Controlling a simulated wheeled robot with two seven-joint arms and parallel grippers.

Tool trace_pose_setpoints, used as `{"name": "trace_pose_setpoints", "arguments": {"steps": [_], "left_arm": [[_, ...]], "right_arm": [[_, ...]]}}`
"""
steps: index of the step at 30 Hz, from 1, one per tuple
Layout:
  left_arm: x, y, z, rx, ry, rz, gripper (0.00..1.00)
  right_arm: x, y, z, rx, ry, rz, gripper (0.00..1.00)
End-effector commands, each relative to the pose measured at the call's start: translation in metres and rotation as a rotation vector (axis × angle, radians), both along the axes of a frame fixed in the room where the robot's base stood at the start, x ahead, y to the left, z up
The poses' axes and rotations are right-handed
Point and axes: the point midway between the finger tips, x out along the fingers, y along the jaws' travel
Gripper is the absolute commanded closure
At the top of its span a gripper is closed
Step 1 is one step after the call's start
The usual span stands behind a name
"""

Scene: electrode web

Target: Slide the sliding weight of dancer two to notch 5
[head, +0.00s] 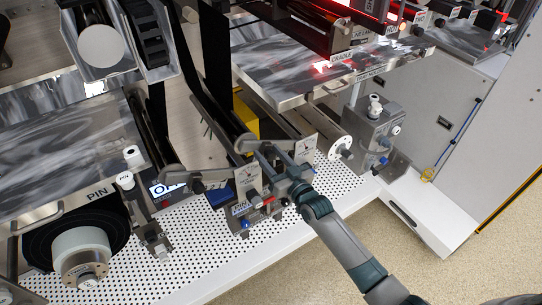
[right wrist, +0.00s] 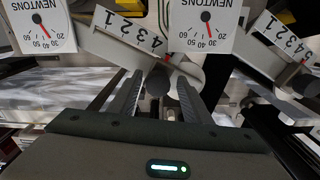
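The nearer tension scale is a pale strip (right wrist: 112,38) with upside-down numerals, 1 at its left end and 4 toward its right, in the right wrist view. A red mark (right wrist: 167,58) sits just right of the 4; no 5 can be made out. A dark round knob (right wrist: 158,82), seemingly the sliding weight, is below that mark. My right gripper (right wrist: 160,88) has one finger on each side of the knob, with narrow gaps showing. In the head view my right gripper (head: 272,158) is at the dancer units. Which dancer is number two is unreadable. My left gripper is out of view.
Dials marked NEWTONS (right wrist: 205,22) stand above the scale, and a second numbered scale (right wrist: 283,38) is at right.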

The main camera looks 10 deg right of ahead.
Motion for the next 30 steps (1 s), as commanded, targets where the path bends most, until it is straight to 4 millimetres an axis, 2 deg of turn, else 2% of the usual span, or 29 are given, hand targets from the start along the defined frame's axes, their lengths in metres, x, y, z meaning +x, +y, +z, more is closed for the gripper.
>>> {"name": "trace_pose_setpoints", "arguments": {"steps": [19,26,30], "left_arm": [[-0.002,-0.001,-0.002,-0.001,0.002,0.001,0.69],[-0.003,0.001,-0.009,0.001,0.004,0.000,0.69],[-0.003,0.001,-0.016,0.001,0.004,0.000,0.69]], "right_arm": [[-0.005,-0.003,-0.004,0.003,0.007,-0.001,0.56],[-0.026,-0.010,-0.005,0.003,0.008,-0.001,0.56],[-0.049,-0.018,-0.007,0.003,0.009,-0.001,0.56]]}}
